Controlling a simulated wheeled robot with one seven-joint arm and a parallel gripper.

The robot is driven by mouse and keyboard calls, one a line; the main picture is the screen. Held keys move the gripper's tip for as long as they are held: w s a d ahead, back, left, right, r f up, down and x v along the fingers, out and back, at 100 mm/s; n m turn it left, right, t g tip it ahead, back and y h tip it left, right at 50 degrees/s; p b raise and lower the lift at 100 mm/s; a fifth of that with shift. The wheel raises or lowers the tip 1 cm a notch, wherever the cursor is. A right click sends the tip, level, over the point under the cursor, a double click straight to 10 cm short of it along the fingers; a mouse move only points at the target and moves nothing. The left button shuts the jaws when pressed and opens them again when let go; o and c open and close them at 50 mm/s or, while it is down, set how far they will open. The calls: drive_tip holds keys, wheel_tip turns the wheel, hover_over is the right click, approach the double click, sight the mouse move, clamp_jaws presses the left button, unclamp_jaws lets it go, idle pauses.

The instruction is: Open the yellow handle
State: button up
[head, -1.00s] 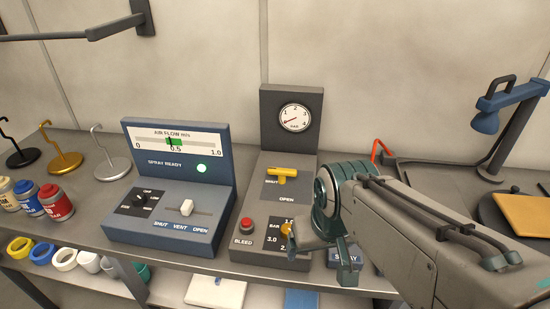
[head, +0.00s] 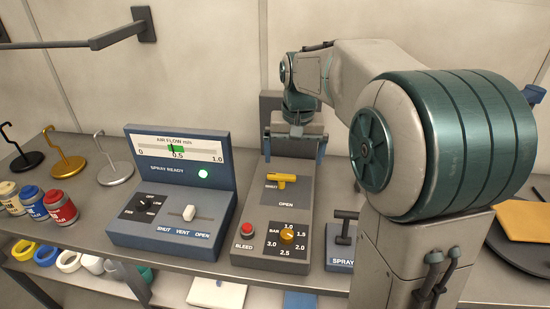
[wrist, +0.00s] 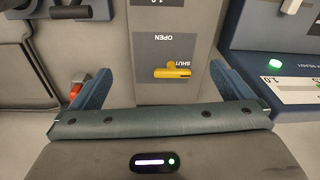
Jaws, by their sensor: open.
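The yellow handle (head: 281,181) sits on the sloped grey panel (head: 262,215), lying crosswise beside the SHUT label, with OPEN printed lower down. It also shows in the wrist view (wrist: 172,72), between my fingers in the picture, with the panel upside down. My gripper (head: 293,157) is open above and behind the handle in the head view, apart from it. Its blue fingers (wrist: 168,88) stand wide on either side in the wrist view. Nothing is between them in contact.
Below the handle are a red BLEED button (head: 247,230) and a yellow BAR knob (head: 287,236). A blue air-flow console (head: 170,232) stands left. A dark SPRAY lever (head: 344,225) is close on the right.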

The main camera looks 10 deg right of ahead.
drive_tip(key=m+g+p, duration=0.1)
drive_tip(key=p, duration=0.1)
hover_over(282, 175)
drive_tip(key=f, duration=0.2)
wheel_tip(282, 175, down, 14)
drive_tip(key=shift+r+p, duration=0.15)
drive_tip(key=shift+p, duration=0.75)
drive_tip(key=c, duration=0.9)
